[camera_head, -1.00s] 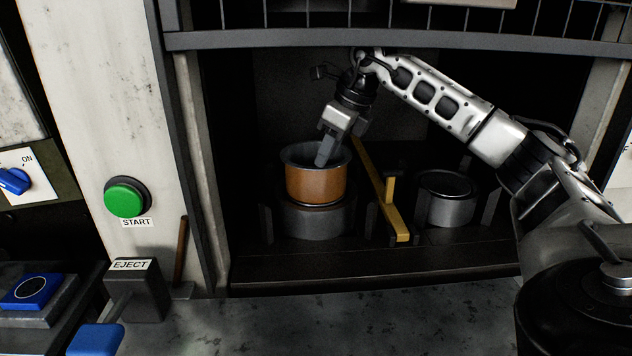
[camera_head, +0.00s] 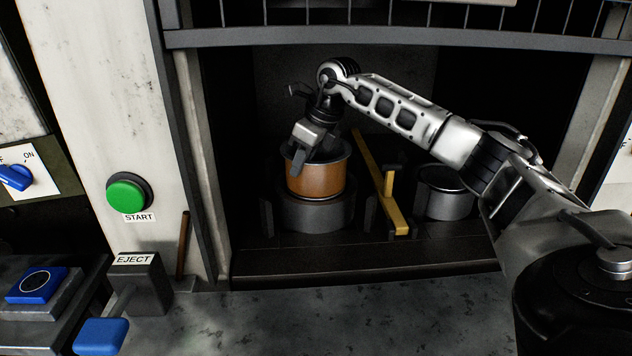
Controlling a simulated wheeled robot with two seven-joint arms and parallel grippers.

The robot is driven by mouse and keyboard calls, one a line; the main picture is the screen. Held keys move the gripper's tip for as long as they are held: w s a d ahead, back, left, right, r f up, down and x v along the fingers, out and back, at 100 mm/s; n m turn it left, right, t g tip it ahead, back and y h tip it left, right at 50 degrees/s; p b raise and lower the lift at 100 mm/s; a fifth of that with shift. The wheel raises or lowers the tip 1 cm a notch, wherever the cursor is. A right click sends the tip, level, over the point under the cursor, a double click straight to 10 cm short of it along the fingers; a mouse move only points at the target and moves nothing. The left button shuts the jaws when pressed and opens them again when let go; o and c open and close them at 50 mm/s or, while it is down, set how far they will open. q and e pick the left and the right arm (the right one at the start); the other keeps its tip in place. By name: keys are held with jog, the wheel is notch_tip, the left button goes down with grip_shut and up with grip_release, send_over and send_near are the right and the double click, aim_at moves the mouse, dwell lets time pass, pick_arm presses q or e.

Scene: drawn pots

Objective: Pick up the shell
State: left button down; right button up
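The shell is a copper-coloured open pot (camera_head: 322,183) with a grey rim, standing upright on a round dark grey base (camera_head: 318,214) inside the machine recess. My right gripper (camera_head: 298,162) is at the pot's rim on its near left side, pointing down. One finger shows in front of the pot's wall. The other finger is hidden, so I cannot tell whether the gripper is open or shut, or whether it touches the rim. My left gripper is not in view.
A yellow bar (camera_head: 385,190) stands right of the pot, with a grey metal cylinder (camera_head: 444,193) beyond it. A dark crossbar (camera_head: 400,38) spans the recess top. At left are a green START button (camera_head: 127,192) and an EJECT lever (camera_head: 101,336).

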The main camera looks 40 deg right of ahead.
grip_shut()
notch_tip(320, 180, up, 7)
jog(key=s+d+b, duration=0.2)
jog(key=s+d, duration=1.1)
jog(key=d, duration=0.2)
jog(key=shift+d+b, duration=0.2)
jog(key=shift+b, duration=0.2)
